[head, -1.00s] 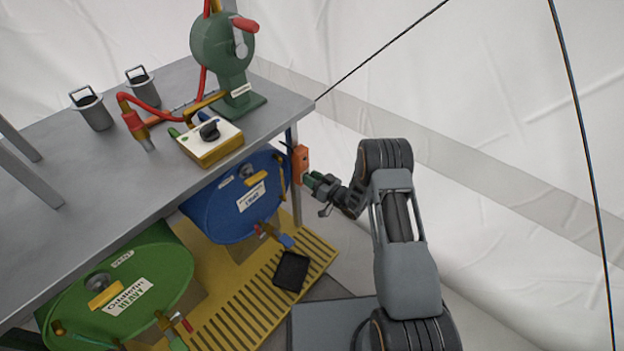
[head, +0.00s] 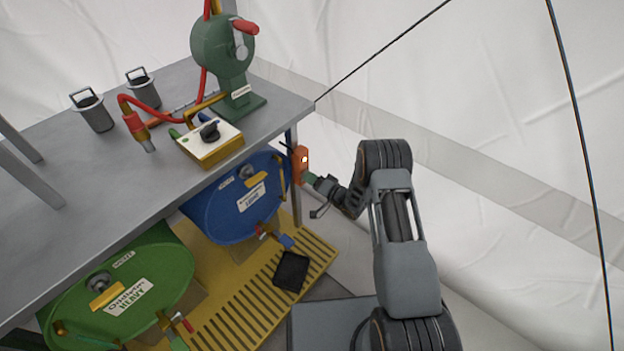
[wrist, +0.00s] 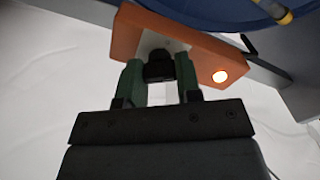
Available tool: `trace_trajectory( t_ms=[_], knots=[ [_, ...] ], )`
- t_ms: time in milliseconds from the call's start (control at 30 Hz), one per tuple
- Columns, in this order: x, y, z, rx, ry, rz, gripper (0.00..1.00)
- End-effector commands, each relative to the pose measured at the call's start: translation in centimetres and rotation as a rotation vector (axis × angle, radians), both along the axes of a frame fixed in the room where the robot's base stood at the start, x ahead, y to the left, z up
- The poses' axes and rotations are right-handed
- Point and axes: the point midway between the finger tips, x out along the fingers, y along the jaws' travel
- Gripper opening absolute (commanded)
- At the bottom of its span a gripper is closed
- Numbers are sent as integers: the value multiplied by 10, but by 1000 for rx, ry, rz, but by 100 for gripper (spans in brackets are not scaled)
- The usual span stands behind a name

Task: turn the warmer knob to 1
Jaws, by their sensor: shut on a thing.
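The warmer is an orange box (head: 301,160) on the table leg beside the blue drum; it also shows in the wrist view (wrist: 201,59). A round lamp (wrist: 220,76) on its face glows. Its dark knob (wrist: 159,68) sits on a pale plate, between the green fingers of my gripper (wrist: 161,75). My gripper, seen also in the head view (head: 311,179), is shut on the knob. The knob's pointer and any number marks cannot be made out.
A blue drum (head: 232,212) lies just left of the warmer, and a green drum (head: 150,275) lies nearer. The grey table (head: 95,165) above carries a green pump (head: 222,58) and a white-topped box with a dial (head: 222,142). Open space lies right of my arm.

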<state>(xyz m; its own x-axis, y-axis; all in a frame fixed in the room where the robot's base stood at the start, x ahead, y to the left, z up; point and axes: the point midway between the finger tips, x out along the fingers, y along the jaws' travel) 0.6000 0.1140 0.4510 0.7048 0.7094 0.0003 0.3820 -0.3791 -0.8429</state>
Motion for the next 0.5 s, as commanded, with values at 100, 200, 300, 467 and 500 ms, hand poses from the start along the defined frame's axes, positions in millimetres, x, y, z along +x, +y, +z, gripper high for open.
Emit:
trace_trajectory(
  t_ms=[100,200,300,467,500],
  knots=[
    [-1,0,-1,18,21,1,8],
    [-1,0,-1,27,30,1,8],
    [-1,0,-1,30,35,1,8],
    [-1,0,-1,32,36,1,8],
    [-1,0,-1,32,36,1,8]
  ],
)
